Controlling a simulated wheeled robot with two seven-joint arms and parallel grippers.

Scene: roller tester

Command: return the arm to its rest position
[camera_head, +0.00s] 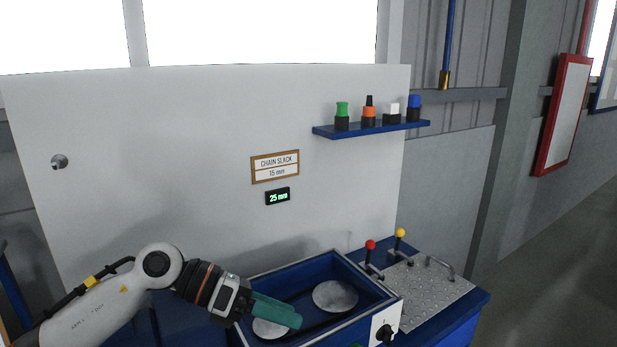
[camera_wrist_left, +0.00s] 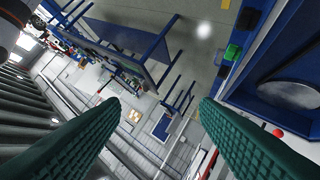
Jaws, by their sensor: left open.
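My left arm (camera_head: 110,303) comes in from the lower left of the head view. My left gripper (camera_head: 290,315) reaches over the left side of the blue tester box (camera_head: 287,266), its green fingers in front of one of two round metal discs. In the left wrist view, my left gripper (camera_wrist_left: 158,104) has its two green fingers wide apart with nothing between them. Whether the fingers touch the box cannot be told. My right gripper is not in view.
A red-knobbed lever (camera_head: 371,246) and a yellow-knobbed lever (camera_head: 400,233) stand right of the box, beside a metal plate (camera_head: 430,286). A black knob (camera_head: 384,334) is on the box front.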

